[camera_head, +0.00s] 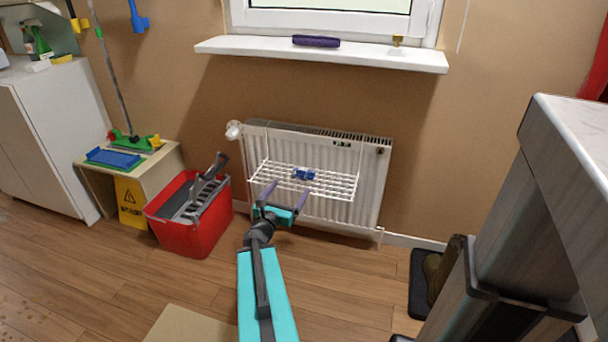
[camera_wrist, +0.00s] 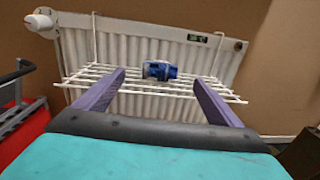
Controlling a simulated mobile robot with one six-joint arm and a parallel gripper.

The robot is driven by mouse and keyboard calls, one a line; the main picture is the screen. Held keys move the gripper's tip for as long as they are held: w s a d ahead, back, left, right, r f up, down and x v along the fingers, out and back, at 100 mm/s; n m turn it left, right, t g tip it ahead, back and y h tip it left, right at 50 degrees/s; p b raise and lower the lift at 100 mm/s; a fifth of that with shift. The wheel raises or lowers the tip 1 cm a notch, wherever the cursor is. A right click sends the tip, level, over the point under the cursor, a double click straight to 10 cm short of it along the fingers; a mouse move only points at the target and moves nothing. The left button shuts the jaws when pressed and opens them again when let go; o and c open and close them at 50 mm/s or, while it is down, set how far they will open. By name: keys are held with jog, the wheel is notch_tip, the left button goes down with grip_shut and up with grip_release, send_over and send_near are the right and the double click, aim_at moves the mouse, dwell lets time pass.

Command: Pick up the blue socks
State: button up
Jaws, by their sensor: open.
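The blue socks (camera_head: 303,174) lie as a small bundle on a white wire rack (camera_head: 340,186) hung on the front of the radiator. They also show in the wrist view (camera_wrist: 160,70), between and beyond my two purple fingers. My gripper (camera_head: 286,190) is open and empty, in front of the rack and short of the socks. In the wrist view my gripper (camera_wrist: 158,88) has its fingers spread wide to either side of the socks, not touching them.
The radiator (camera_head: 370,175) stands against the wall under a window sill (camera_head: 370,54) holding a dark purple roll (camera_head: 316,41). A red bucket (camera_head: 190,232) stands on the floor to the left. A grey counter (camera_head: 530,190) is at the right. The floor before the radiator is mostly clear.

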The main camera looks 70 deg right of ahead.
aim_at(302, 172)
jog(key=shift+d, duration=0.15)
jog(key=shift+s+d+b, duration=0.15)
jog(key=shift+d+b, duration=0.95)
jog(key=shift+d, duration=2.95)
jog(key=shift+d, duration=0.1)
jog(key=shift+s+d+f+b, duration=0.15)
jog(key=shift+d+b, duration=0.5)
jog(key=shift+d, duration=1.85)
jog(key=c, duration=1.1)
jog(key=shift+c, duration=0.2)
notch_tip(302, 172, up, 28)
jog(key=p, duration=1)
